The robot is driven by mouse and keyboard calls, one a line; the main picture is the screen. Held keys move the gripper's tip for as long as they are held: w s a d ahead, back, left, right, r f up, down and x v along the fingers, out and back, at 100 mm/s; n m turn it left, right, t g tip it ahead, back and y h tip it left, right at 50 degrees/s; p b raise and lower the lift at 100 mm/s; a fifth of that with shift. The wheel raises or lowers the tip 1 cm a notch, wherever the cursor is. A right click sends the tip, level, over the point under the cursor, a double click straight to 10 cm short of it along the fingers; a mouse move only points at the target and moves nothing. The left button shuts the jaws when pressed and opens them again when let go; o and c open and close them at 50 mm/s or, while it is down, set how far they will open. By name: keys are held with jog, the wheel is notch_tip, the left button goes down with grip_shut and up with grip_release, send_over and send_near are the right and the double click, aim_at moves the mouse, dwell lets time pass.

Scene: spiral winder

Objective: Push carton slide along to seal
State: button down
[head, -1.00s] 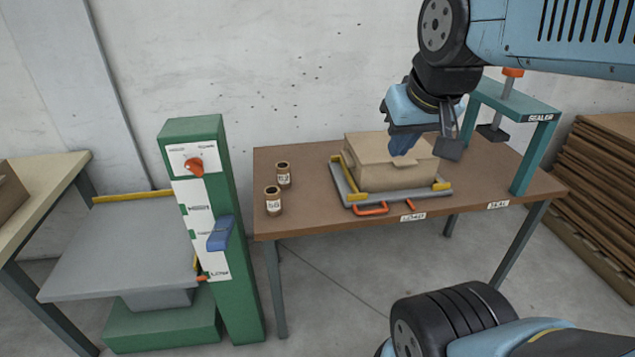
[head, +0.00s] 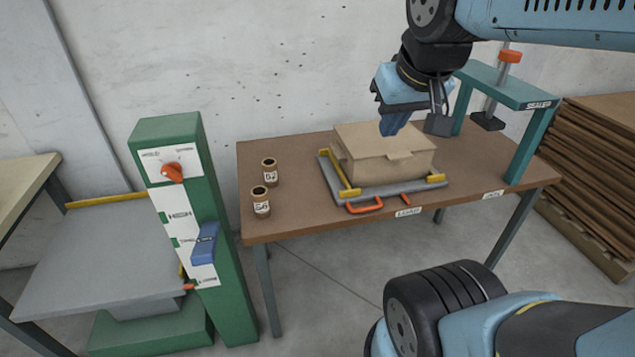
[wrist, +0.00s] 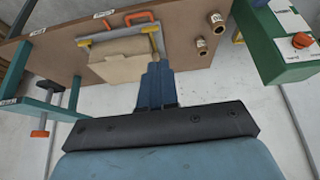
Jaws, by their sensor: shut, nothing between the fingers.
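The carton (head: 385,160) is a closed tan box. It sits on a grey slide (head: 405,187) with yellow corner stops and orange handles (head: 364,207), on the brown table by the LOAD label. The sealer (head: 510,90), a teal frame with an orange-topped press, stands at the table's right end. My gripper (head: 392,126) is shut and empty, in front of the carton's upper back part in the head view; whether it touches I cannot tell. In the wrist view my gripper (wrist: 157,72) points toward the carton (wrist: 120,58) near a yellow stop.
Two small labelled brown pots (head: 261,200) stand at the table's left end. A green machine (head: 180,220) with a blue lever and grey platform (head: 90,245) stands left. Stacked cardboard (head: 600,170) is at the right. The tabletop between slide and sealer looks clear.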

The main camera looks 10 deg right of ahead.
jog(key=w+a+f+n+g+h, duration=0.25)
jog(key=w+f+n, duration=0.2)
jog(key=w, duration=0.45)
jog(key=w+a+f+n+g+h, duration=0.1)
jog(key=w+f+n+g+h, duration=0.25)
jog(key=w, duration=0.65)
jog(key=w+a+f+n+h, duration=0.1)
jog(key=w+a+f+n, duration=0.2)
jog(key=f, duration=0.5)
jog(key=w+a+f+n+h, duration=0.1)
jog(key=w+a+f+n, duration=0.2)
jog(key=f, duration=0.5)
jog(key=w+a+f+n+h, duration=0.1)
jog(key=w+a+f+n, duration=0.2)
jog(key=w+f, duration=0.2)
notch_tip(320, 180, down, 3)
jog(key=shift+w+a+r+n, duration=0.1)
jog(key=shift+w+a+n, duration=0.2)
jog(key=shift+w+n, duration=0.1)
jog(key=x, duration=0.9)
jog(key=shift+d, duration=0.1)
jog(key=d, duration=0.3)
jog(key=shift+d+f, duration=0.1)
jog(key=shift+f, duration=0.25)
jog(key=shift+d, duration=0.65)
